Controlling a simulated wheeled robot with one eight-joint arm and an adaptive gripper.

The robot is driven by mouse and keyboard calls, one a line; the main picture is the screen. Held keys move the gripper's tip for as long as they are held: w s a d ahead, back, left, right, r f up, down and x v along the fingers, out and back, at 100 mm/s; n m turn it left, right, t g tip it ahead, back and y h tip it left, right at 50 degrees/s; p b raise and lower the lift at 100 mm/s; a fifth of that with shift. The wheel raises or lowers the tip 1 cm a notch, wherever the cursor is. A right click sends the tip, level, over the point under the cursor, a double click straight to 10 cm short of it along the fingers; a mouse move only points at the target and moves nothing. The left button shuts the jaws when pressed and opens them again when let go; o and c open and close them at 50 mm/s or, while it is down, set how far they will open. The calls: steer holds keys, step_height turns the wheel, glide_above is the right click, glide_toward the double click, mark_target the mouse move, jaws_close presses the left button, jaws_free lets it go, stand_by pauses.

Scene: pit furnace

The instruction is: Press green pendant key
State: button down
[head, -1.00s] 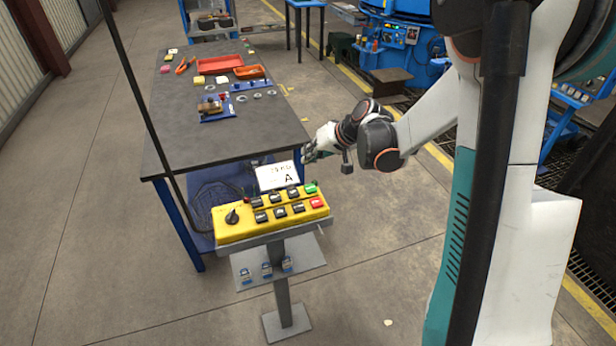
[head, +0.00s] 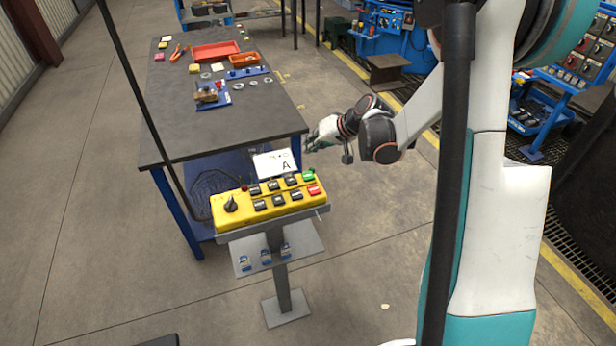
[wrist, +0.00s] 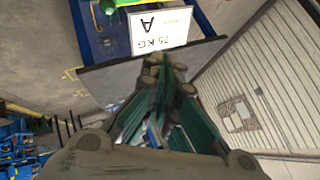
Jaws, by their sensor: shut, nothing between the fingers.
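The yellow pendant box (head: 268,203) sits on a grey stand in the head view, with a black knob at its left and two rows of keys. The green key (head: 308,176) is at the far right of the back row, above a red key (head: 314,190). My gripper (head: 311,142) is shut and empty, behind and above the box, a short way from the green key and not touching it. In the wrist view my gripper (wrist: 165,115) shows its green-sided fingers together, and a bit of green (wrist: 113,5) shows at the top edge.
A white card marked A (head: 272,163) stands behind the box; it also shows in the wrist view (wrist: 160,30). A dark workbench (head: 180,128) with orange trays (head: 214,51) and parts is behind. A grey shelf (head: 252,259) hangs below the box.

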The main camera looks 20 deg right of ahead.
mark_target(310, 174)
steer(key=shift+f+b, duration=2.45)
steer(key=shift+f, duration=1.35)
steer(key=shift+f, duration=0.15)
steer(key=shift+f+b, duration=0.3)
steer(key=shift+b, duration=0.25)
steer(key=shift+f+b, duration=0.4)
steer(key=shift+b, duration=0.05)
steer(key=shift+r, duration=0.1)
steer(key=shift+r+p, duration=0.45)
steer(key=shift+r, duration=0.3)
steer(key=shift+r, duration=0.15)
steer(key=shift+r+p, duration=1.45)
steer(key=shift+r, duration=0.95)
